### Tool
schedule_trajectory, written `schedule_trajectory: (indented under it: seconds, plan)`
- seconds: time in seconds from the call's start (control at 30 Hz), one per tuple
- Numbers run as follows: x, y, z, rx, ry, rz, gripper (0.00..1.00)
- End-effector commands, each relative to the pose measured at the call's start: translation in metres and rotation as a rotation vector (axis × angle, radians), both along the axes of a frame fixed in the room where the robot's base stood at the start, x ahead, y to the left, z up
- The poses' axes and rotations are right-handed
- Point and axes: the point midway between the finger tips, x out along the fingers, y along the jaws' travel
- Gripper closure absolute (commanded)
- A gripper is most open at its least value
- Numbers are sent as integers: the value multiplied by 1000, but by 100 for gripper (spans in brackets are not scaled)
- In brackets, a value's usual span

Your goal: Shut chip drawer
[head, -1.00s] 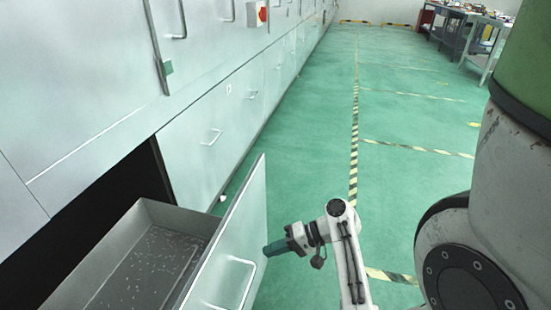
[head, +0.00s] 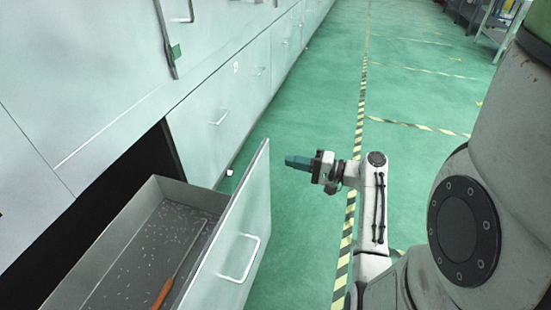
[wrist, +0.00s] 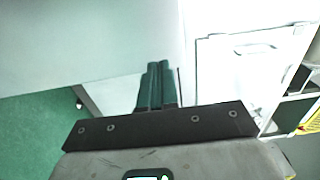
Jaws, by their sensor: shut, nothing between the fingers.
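The chip drawer (head: 110,247) is pulled out of the pale cabinet at the lower left of the head view, its grey tray showing small bright chips. Its white front panel (head: 262,200) stands upright and has a bar handle (head: 240,258). A tool with an orange handle (head: 161,294) and a thin shaft lies in the tray. My gripper (head: 288,162) is shut and empty, just right of the panel's far upper corner, with a gap showing between them. Its green fingers show together in the wrist view (wrist: 157,80), in front of a pale surface.
Shut drawers with bar handles (head: 218,117) line the cabinet (head: 110,100) beyond the open one. Green floor (head: 310,215) lies clear right of the panel, with a yellow-black striped line (head: 360,130). Grey benches (head: 480,20) stand at the far right.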

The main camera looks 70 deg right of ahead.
Motion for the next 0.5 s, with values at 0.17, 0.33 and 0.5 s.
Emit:
schedule_trajectory:
  seconds: [0.17,0.33,0.5]
  plan:
    - [32,0,0,-1,0,4,100]
    - [51,0,0,-1,1,1,100]
    - [58,0,0,-1,0,0,100]
